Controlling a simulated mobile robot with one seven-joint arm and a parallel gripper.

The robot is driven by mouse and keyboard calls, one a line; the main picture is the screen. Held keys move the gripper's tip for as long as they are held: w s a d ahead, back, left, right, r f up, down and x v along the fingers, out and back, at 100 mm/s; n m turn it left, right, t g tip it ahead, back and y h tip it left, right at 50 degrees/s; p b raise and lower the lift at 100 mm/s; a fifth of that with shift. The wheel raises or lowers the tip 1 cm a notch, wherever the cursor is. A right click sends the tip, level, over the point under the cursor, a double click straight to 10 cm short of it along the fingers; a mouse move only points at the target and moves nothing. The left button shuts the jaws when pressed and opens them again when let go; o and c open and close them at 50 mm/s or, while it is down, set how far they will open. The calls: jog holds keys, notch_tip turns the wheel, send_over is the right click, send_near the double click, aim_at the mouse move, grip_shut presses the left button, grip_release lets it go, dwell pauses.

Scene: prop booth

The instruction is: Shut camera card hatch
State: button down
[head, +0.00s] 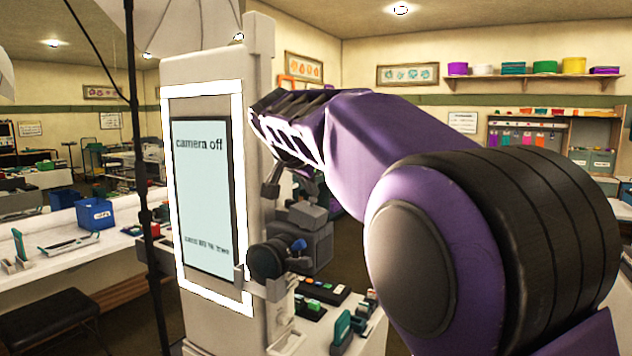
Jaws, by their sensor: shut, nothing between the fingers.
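The camera (312,246) is a grey, boxy body with a round dark lens (268,262) facing left. It stands just right of the white booth column, above a small white counter. I cannot make out its card hatch, or whether it is open or closed. My purple arm reaches in from the right and bends down near the column. The dark end of my gripper (271,190) shows small, just above the camera, and looks shut and empty. My arm partly hides it, and I cannot tell whether it touches the camera.
The column's lit screen (202,195) reads "camera off", with a smaller, unclear line below. Small coloured items crowd the counter (371,340) below the camera. A black stand pole (140,150) rises at left. A bench with a blue bin (95,214) and a dark stool (52,315) stand farther left.

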jog(key=shift+w+a+f, duration=0.2)
jog(key=shift+w+a, duration=0.05)
jog(key=shift+a, duration=0.25)
jog(key=shift+w+a+f, duration=0.15)
jog(key=shift+w+a, duration=0.05)
jog(key=shift+a, duration=0.25)
jog(key=shift+w+a, duration=0.1)
jog(key=shift+r+p, duration=0.45)
jog(key=shift+r, duration=0.3)
jog(key=shift+r, duration=0.1)
